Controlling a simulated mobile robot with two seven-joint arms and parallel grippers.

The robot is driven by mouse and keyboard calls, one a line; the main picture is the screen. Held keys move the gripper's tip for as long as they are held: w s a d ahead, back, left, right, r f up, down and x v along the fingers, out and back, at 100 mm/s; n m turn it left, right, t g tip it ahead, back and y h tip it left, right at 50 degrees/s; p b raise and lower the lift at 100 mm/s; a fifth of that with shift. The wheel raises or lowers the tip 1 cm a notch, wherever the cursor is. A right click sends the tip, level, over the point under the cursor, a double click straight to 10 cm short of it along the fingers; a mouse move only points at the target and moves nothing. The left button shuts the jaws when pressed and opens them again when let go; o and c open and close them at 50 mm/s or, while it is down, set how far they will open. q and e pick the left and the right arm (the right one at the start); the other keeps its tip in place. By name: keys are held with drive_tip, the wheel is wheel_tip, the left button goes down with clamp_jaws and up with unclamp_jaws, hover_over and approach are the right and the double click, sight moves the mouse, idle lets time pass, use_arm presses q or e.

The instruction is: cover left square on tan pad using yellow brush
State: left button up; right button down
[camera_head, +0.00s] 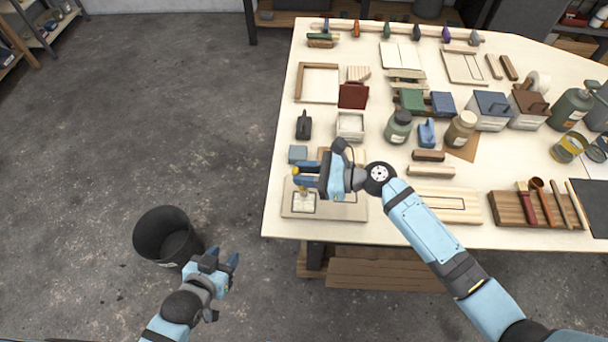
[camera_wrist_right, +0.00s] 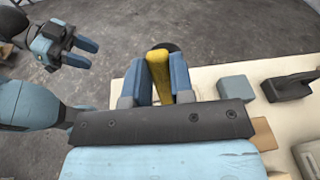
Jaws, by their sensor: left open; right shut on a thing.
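The tan pad (camera_head: 325,211) lies at the near left corner of the table. Its left square (camera_head: 304,203) is a dark outline with a pale middle; the pad's right part is partly hidden by my right arm. My right gripper (camera_head: 305,182) is above the pad's left part, shut on the yellow brush (camera_wrist_right: 159,72). In the head view only a bit of yellow shows between the fingers, close above the left square; I cannot tell whether the bristles touch it. My left gripper (camera_head: 226,260) is open and empty over the floor, off the table; it also shows in the right wrist view (camera_wrist_right: 88,52).
A black bucket (camera_head: 168,237) stands on the floor left of the table. A blue-grey block (camera_head: 298,154) and a black tool (camera_head: 303,125) lie just behind the pad. Jars, boxes and a wooden brush rack (camera_head: 510,209) crowd the right side.

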drive_tip(key=shift+w+d, duration=0.1)
drive_tip(key=shift+w, duration=0.9)
drive_tip(key=shift+s+d, duration=0.1)
drive_tip(key=shift+d, duration=0.6)
drive_tip(key=shift+s, duration=0.1)
drive_tip(key=shift+s+p, duration=0.65)
drive_tip(key=shift+s, duration=0.45)
drive_tip(key=shift+s, duration=0.1)
drive_tip(key=shift+s+a+p, duration=0.15)
drive_tip(key=shift+s+p, duration=0.5)
drive_tip(key=shift+s, duration=0.3)
drive_tip(key=shift+s, duration=0.1)
